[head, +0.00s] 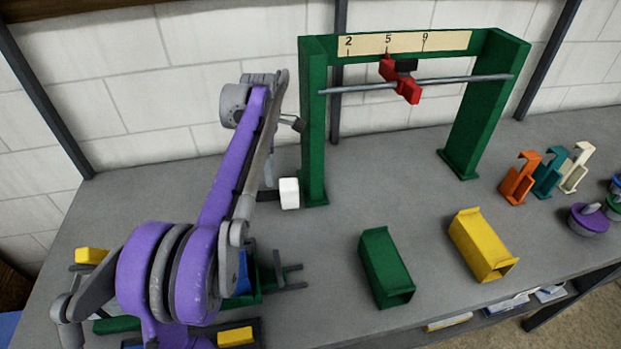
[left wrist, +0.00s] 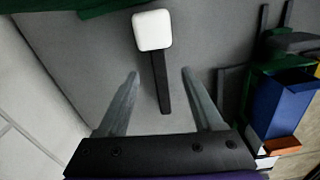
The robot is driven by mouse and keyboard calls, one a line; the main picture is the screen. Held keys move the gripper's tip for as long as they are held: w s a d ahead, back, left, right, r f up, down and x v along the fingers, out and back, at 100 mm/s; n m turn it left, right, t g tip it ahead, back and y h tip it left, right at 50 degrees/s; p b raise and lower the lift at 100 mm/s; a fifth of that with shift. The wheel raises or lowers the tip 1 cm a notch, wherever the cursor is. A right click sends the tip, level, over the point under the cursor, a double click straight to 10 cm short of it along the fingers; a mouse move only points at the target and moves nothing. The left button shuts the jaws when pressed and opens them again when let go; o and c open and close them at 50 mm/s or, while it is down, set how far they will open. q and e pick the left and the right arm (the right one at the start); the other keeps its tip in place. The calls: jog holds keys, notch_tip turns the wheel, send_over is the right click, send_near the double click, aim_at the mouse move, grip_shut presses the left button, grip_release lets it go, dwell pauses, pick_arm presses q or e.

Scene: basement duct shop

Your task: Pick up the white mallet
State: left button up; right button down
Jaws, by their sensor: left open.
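The white mallet has a white block head (head: 289,193) beside the foot of the green frame's left post. Its dark handle is mostly hidden behind my left arm in the head view. In the left wrist view the white mallet (left wrist: 153,31) shows whole, with its black handle pointing back toward my palm. My left gripper (left wrist: 161,74) is open and empty, with one finger on each side of the handle and the head beyond the fingertips. In the head view my left gripper (head: 269,177) is largely hidden behind its own arm. My right gripper is not in view.
A green frame (head: 313,120) carries a rod with a red slider (head: 400,80). Green (head: 385,267) and yellow (head: 482,245) channel pieces lie to the right. A rack with a blue block (left wrist: 282,105) stands close to my left gripper. Bench around the channels is clear.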

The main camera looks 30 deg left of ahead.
aim_at(272, 192)
pick_arm(q)
jog(key=shift+w+a, duration=0.2)
jog(key=shift+w, duration=0.05)
jog(key=f, duration=0.5)
jog(key=shift+s, duration=0.25)
jog(key=shift+w+f+b, duration=0.1)
jog(key=shift+f+b, duration=0.2)
jog(key=shift+f, duration=2.5)
grip_shut()
